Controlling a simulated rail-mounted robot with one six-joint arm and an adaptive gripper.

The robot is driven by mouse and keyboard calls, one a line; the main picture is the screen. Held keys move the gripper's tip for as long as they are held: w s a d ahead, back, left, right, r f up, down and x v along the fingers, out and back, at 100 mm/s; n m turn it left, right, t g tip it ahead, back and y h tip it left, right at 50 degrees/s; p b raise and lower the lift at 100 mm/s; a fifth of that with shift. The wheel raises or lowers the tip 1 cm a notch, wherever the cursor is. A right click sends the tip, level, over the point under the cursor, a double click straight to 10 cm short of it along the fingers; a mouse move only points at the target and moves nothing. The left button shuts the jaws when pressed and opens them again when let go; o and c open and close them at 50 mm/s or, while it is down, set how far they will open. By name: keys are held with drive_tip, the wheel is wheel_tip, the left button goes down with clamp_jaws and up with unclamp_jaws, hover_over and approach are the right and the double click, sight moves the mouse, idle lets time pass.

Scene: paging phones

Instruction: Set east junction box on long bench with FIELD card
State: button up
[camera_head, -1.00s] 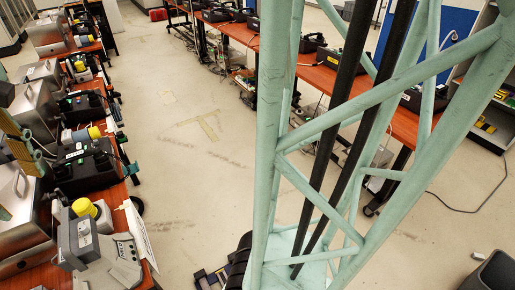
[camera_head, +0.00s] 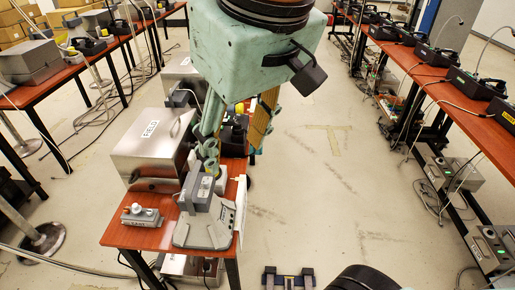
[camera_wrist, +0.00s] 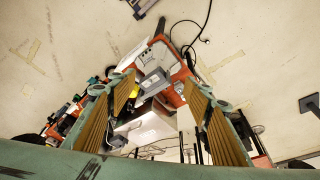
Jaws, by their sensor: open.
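A small grey box with knobs (camera_head: 142,215) sits on the front left corner of an orange-topped bench (camera_head: 118,235). Its front lettering is too small to read surely. A white FIELD card (camera_head: 149,131) shows on a large metal case (camera_head: 140,158) behind it.
A long bench (camera_head: 420,70) with several black phones and thin microphones runs along the right. Another bench (camera_head: 85,65) with a metal case (camera_head: 32,62) stands at the left. A post with a round base (camera_head: 45,238) is at the left.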

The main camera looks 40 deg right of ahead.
drive_tip(key=shift+m, duration=0.4)
drive_tip(key=shift+s+d+f, duration=0.1)
drive_tip(key=shift+s+f, duration=0.1)
drive_tip(key=shift+s, duration=0.75)
drive_tip(key=shift+s+d+f, duration=0.1)
drive_tip(key=shift+s+f, duration=0.15)
drive_tip(key=shift+s, duration=0.75)
drive_tip(key=shift+s+d+f, duration=0.1)
drive_tip(key=shift+s+f, duration=0.1)
drive_tip(key=shift+s, duration=0.75)
drive_tip(key=shift+w, duration=0.1)
